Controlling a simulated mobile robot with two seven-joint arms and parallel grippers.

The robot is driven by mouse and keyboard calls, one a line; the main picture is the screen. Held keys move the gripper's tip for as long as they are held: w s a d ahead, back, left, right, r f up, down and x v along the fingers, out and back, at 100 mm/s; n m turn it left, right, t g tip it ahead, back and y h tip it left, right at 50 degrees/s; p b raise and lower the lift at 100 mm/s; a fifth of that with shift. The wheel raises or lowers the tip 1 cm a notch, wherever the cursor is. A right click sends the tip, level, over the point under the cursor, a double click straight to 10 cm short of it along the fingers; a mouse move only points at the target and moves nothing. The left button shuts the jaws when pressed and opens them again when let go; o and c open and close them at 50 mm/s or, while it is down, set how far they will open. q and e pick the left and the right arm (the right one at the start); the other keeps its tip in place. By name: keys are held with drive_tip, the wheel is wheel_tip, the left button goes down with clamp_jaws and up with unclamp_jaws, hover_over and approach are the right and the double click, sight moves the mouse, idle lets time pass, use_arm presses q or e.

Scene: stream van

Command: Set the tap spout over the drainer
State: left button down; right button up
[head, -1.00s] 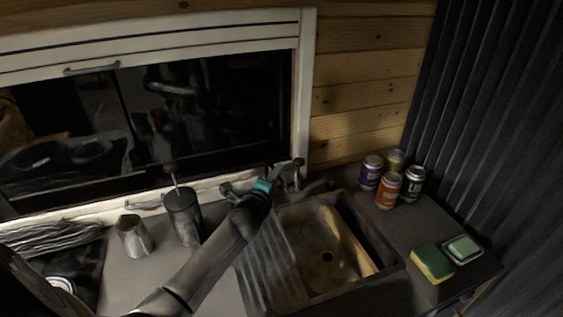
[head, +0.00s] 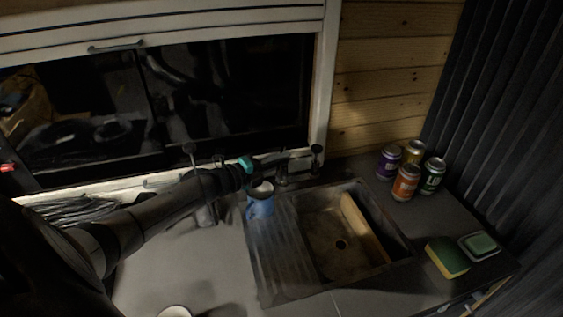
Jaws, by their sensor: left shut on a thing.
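The dark tap (head: 283,179) stands at the back edge of the sink, near the corner between drainer and basin. My left gripper (head: 262,167) is at the tap, above the back of the ribbed drainer (head: 279,257). It is shut on what looks like the tap spout, which now lies to the left, toward the drainer side. The fingers and dim light hide most of the spout, so its exact tip is unclear. A blue mug (head: 261,206) stands on the back of the drainer, just below the gripper. My right gripper is not in view.
The sink basin (head: 330,245) is right of the drainer. Several cans, including an orange one (head: 406,183), stand at the back right. A sponge (head: 447,258) and a green soap in a dish (head: 480,246) lie at the right. The window is close behind the tap.

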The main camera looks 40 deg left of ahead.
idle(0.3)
use_arm(q)
drive_tip(key=c, duration=0.9)
unclamp_jaws()
drive_tip(key=shift+o, duration=0.2)
drive_tip(key=p+v, duration=0.1)
drive_tip(key=v, duration=1.4)
drive_tip(key=shift+a, duration=0.1)
